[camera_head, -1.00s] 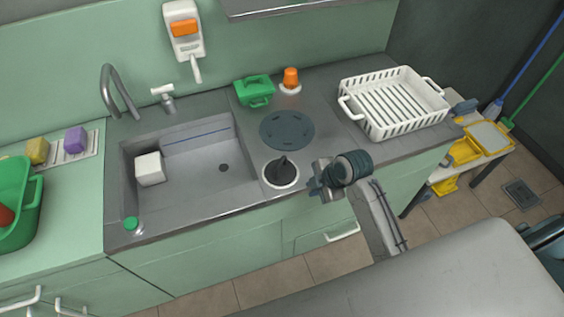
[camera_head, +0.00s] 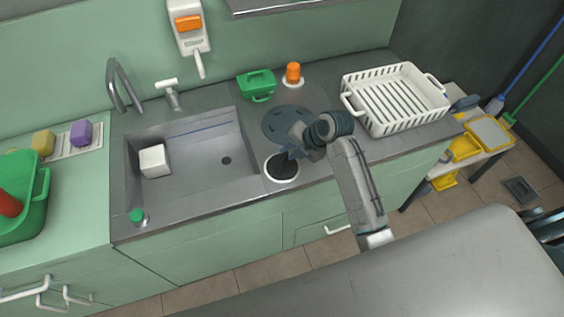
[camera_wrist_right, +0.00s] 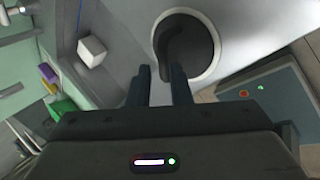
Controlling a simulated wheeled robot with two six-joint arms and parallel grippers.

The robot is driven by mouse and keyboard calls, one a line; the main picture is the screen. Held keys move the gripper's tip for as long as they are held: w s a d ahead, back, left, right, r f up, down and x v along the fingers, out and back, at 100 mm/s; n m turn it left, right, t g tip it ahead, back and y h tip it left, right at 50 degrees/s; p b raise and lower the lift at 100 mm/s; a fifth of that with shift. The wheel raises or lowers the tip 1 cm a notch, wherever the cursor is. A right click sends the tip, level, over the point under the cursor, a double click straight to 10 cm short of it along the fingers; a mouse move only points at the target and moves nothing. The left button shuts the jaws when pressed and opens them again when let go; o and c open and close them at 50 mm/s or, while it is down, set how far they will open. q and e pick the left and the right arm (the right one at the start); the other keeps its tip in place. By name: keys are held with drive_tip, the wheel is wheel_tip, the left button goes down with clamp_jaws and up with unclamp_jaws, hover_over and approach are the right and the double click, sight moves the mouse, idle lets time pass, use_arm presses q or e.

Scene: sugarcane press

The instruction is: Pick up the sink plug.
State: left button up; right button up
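The sink plug, black with a raised handle (camera_head: 281,168), sits on a round white dish (camera_head: 269,177) on the counter, just right of the sink basin. In the right wrist view the black plug (camera_wrist_right: 188,42) fills much of the dish (camera_wrist_right: 215,58), and its handle points down toward my fingers. My right gripper (camera_head: 290,151) is over the plug's far side and hides part of it in the head view. In the wrist view its two fingers (camera_wrist_right: 161,72) are apart, with the handle's end at or near the gap; contact cannot be told. My left gripper is not in view.
The sink basin (camera_head: 200,185) holds a white block (camera_head: 154,161). A dark round plate (camera_head: 275,120), a green box (camera_head: 257,84), an orange-topped item (camera_head: 293,73) and a white rack (camera_head: 397,122) stand behind or to the right. A green-topped item (camera_head: 137,216) is at the sink's front left.

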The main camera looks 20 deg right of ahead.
sight(283, 158)
drive_tip(key=x, duration=0.1)
drive_tip(key=p+x, duration=0.2)
drive_tip(key=x, duration=0.1)
drive_tip(key=shift+s+a+f, duration=0.1)
drive_tip(key=shift+s+a, duration=0.05)
drive_tip(key=shift+s, duration=0.15)
drive_tip(key=shift+w+a+f+p, duration=0.25)
drive_tip(key=shift+f+p, duration=0.05)
drive_tip(key=shift+f, duration=0.3)
clamp_jaws()
drive_tip(key=shift+r, duration=0.1)
